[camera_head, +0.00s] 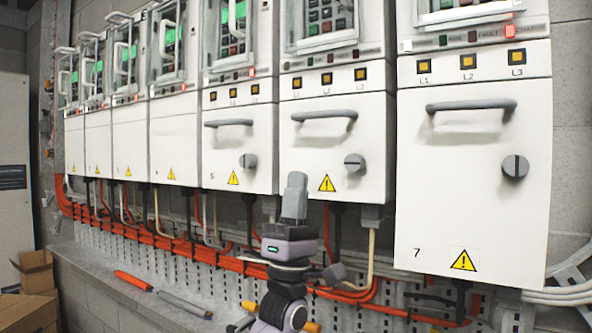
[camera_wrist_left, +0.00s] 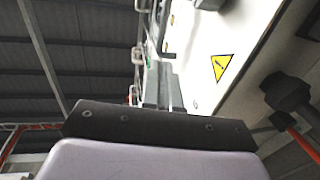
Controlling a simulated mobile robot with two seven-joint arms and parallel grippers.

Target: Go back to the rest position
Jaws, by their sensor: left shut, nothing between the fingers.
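My left gripper (camera_head: 296,178) stands upright in the lower middle of the head view, fingers pointing up. Its grey fingers are together with nothing between them. It is in front of the lower edge of the row of white drive cabinets, overlapping the cabinet numbered 5 and its neighbour (camera_head: 322,155); I cannot tell the gap to them. In the left wrist view its fingers (camera_wrist_left: 160,84) rise beyond a dark bar, near a white panel with a yellow warning triangle (camera_wrist_left: 221,66). My right gripper is not in view.
The large cabinet 7 (camera_head: 470,205) has a grey handle and a knob. Orange cables (camera_head: 165,240) run below the row. A ledge bears an orange tool (camera_head: 133,280) and a grey one (camera_head: 185,304). Cardboard boxes (camera_head: 37,272) stand at the lower left.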

